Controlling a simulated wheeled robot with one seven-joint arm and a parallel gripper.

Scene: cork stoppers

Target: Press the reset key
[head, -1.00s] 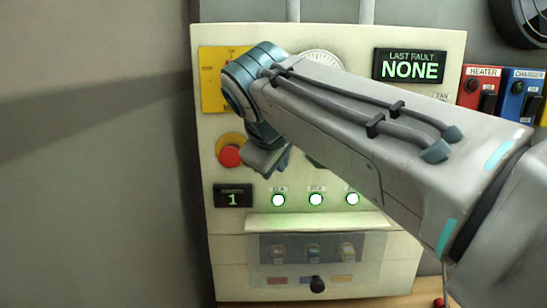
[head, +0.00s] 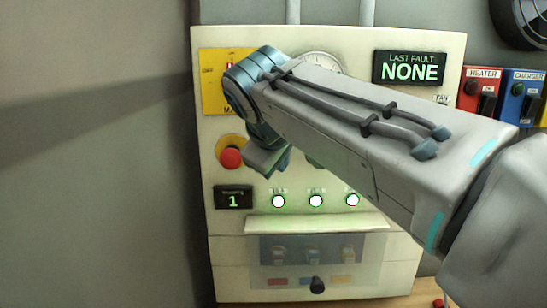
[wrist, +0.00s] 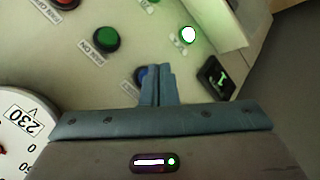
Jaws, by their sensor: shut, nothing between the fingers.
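A blue round key (wrist: 141,75) shows in the wrist view, partly hidden behind my fingers. A small label beside it is too covered and blurred to read, so I cannot confirm that it is the reset key. My gripper (wrist: 158,68) is shut and empty, with its fingertips overlapping the blue key's right side in this view. I cannot tell whether they touch it. In the head view my wrist and forearm cover the middle of the cream panel (head: 225,265), and the blue key is hidden there.
A green button (wrist: 79,38) sits beside the blue key. A red mushroom button (head: 231,158), a counter showing 1 (head: 233,197) and lit lamps (head: 316,201) are close by. A clear cover (head: 372,262) shields switches below. The fault display (head: 409,68) reads NONE.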

